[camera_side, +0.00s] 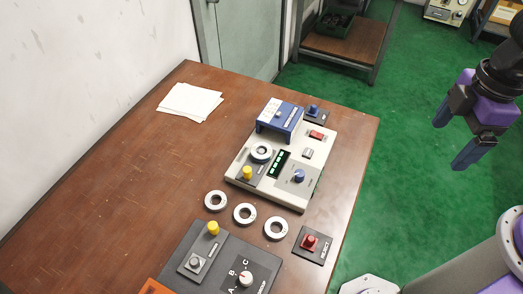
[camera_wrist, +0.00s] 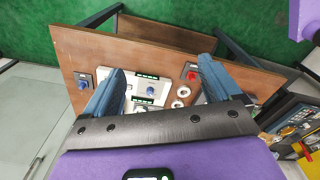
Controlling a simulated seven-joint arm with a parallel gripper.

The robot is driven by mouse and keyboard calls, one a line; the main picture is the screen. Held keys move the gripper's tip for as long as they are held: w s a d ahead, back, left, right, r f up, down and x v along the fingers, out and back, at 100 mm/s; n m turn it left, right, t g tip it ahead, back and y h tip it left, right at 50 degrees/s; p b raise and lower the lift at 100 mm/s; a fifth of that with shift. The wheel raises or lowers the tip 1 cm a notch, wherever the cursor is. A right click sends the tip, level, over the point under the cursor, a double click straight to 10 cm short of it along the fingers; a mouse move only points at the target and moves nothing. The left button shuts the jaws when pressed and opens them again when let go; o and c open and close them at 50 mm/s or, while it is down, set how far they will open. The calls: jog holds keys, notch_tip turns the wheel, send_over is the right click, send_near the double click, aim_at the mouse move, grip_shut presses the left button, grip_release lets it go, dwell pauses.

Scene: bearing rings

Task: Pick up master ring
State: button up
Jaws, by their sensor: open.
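Three pale metal rings lie flat in a row on the brown table in the side view: a left ring (camera_side: 207,203), a middle ring (camera_side: 236,214) and a right ring (camera_side: 267,229). Another ring (camera_side: 253,152) sits on the white instrument (camera_side: 273,201). I cannot tell which is the master ring. My gripper (camera_side: 454,135) is open and empty, high at the right, well apart from the rings and beyond the table edge. In the wrist view my gripper (camera_wrist: 161,65) has its fingers spread, with small rings visible between them and partly hidden below.
A dark panel (camera_side: 222,262) with a yellow knob and selector dial is in front. A red-button box (camera_side: 312,244) stands right of the rings. White papers (camera_side: 190,102) lie at back left; the left table is clear.

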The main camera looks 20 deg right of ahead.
jog(key=w+a+n, duration=0.3)
jog(key=w+a, duration=1.1)
jog(key=a, duration=0.1)
jog(key=n, duration=0.4)
send_near(261, 151)
notch_tip(261, 151, down, 8)
jog(key=c, duration=1.3)
jog(key=shift+r, duration=0.1)
